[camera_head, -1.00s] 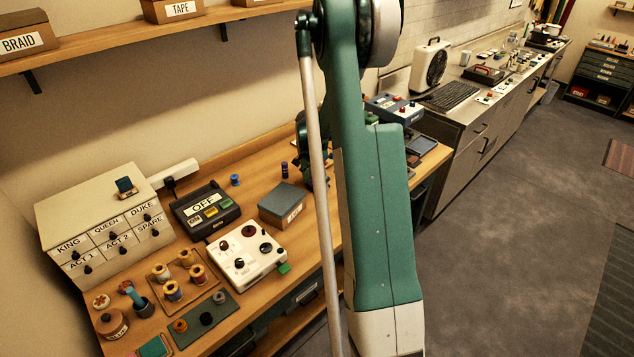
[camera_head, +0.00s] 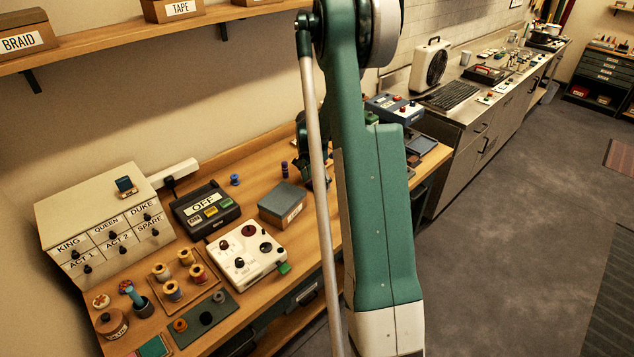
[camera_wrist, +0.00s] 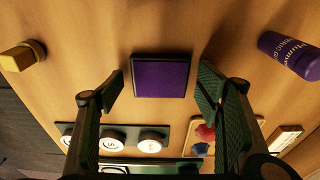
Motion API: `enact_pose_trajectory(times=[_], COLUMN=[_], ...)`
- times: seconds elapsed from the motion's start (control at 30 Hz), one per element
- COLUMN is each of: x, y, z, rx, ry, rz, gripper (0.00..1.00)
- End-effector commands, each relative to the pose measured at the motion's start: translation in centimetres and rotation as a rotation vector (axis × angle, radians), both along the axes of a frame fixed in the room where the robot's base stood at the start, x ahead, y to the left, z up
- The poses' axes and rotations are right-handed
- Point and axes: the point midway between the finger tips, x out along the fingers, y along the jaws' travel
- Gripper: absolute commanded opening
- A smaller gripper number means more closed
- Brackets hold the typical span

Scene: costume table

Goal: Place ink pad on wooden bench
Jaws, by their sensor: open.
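The ink pad (camera_wrist: 160,77), a purple square in a dark frame, lies flat on the wood in the wrist view. My gripper (camera_wrist: 163,86) is open, with one finger on each side of the pad and a visible gap to both sides. Nothing is held. The wooden bench (camera_head: 262,176) runs along the wall in the head view. There my gripper is mostly hidden behind my arm, and I cannot make out the pad.
In the wrist view, a purple bottle (camera_wrist: 290,54) is at the right, a yellow block (camera_wrist: 22,56) at the left, and a strip with round white pieces (camera_wrist: 115,138) lies below the pad. In the head view, a grey box (camera_head: 282,204) stands left of my arm.

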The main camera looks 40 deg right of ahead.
Motion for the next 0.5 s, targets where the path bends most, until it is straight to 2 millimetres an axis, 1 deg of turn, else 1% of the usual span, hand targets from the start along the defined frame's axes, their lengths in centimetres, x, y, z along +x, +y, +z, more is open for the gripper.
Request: enact_pose_trajectory(times=[0.17, 0.27, 0.5], x=[0.0, 0.0, 0.0], y=[0.1, 0.2, 0.7], z=[0.7, 1.6, 4.6], rx=[0.000, 0.000, 0.000], ry=[0.000, 0.000, 0.000], rz=[0.000, 0.000, 0.000], gripper=[0.64, 0.64, 0.64])
